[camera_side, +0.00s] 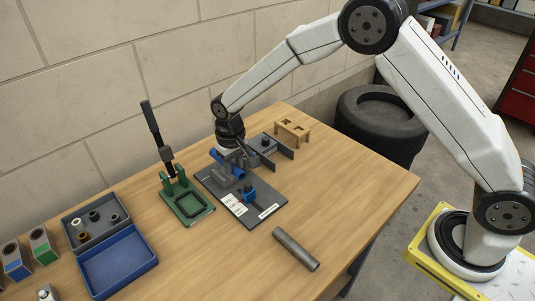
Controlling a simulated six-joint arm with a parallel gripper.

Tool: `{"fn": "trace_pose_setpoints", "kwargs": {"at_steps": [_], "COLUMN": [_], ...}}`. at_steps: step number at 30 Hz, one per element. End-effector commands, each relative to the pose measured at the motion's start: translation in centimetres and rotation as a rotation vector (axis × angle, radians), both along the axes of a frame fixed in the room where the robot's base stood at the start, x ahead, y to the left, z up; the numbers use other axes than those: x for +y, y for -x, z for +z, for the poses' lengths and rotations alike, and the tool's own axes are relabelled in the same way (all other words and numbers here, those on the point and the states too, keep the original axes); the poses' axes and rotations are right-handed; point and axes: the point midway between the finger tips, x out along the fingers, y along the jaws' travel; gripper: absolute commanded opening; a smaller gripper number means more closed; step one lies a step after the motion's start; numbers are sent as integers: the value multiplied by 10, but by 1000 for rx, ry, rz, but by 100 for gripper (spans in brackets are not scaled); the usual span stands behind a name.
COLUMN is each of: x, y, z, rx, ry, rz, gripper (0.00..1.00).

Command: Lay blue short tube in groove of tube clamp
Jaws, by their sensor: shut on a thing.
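My gripper (231,158) is over the far part of a dark grey base plate (262,217), pointing down. It is shut on the blue short tube (237,171), which slants from upper left to lower right, with the jaws hiding its middle. The tube is close above or at a grey block (219,174) on the plate; I cannot tell whether they touch. A blue clamp part (248,193) stands on the plate, nearer the camera. The groove of the tube clamp is too small and hidden to make out.
A grey tube (296,249) lies on the table in front. A green press (188,204) with a tall dark lever stands left of the plate. A wooden stand (293,131) is behind. The table's right side is clear.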

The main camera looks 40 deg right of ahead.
Motion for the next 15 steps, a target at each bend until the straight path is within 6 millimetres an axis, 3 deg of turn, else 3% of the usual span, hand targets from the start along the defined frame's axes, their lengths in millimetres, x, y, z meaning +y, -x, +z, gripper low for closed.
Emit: {"fn": "trace_pose_setpoints", "kwargs": {"at_steps": [15], "x": [0], "y": [-1], "z": [-32], "rx": [-1], "ry": [0], "rz": [0], "gripper": [0]}}
